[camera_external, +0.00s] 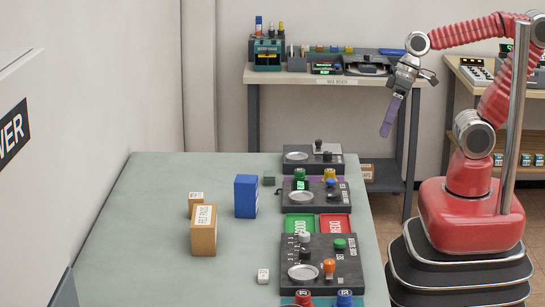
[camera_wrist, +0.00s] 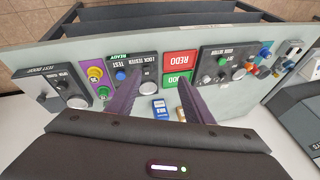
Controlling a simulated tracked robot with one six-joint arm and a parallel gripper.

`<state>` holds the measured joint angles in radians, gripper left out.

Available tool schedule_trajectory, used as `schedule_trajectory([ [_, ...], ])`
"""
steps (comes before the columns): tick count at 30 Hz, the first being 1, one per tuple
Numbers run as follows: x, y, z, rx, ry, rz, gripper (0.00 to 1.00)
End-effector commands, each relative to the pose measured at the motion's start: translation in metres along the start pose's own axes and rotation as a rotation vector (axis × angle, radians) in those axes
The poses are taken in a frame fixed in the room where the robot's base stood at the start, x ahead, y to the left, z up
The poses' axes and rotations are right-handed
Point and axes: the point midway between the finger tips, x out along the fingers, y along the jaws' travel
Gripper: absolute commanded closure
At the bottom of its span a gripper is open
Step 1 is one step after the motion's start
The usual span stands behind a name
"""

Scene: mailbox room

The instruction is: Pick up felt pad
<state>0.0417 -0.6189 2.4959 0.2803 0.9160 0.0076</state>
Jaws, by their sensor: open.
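A brown box (camera_external: 203,232) stands on the green-grey table, with a white label that seems to read "FELT PADS". A small dark green block (camera_external: 268,181) lies near the table's middle, behind the consoles' left edge; I cannot tell whether it is a felt pad. My gripper (camera_external: 387,128) hangs in the air beyond the table's right edge, well apart from the box, with its purple fingers pointing down. In the wrist view its two fingers (camera_wrist: 160,88) are spread with nothing held between them. No loose felt pad can be made out clearly.
A blue box (camera_external: 246,196) and a smaller brown box (camera_external: 195,201) stand near the brown box. Dark consoles (camera_external: 323,262) with knobs line the table's right side, with green (camera_external: 299,225) and red (camera_external: 335,225) panels between. The table's left part is clear. A shelf bench (camera_external: 290,77) stands behind.

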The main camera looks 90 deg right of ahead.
Motion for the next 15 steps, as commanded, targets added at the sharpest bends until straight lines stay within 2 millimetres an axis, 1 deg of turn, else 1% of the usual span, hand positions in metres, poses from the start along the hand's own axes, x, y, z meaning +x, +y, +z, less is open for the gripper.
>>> schedule_trajectory([
  [1,0.009,-0.007,0.001,0.056,-0.034,-0.038,0.53],
  [3,0.018,-0.018,0.002,0.135,-0.071,-0.094,0.53],
  [8,0.036,-0.041,-0.003,0.323,-0.147,-0.219,0.53],
  [11,0.045,-0.055,-0.01,0.445,-0.19,-0.294,0.53],
  [15,0.057,-0.07,-0.024,0.622,-0.24,-0.396,0.53],
])
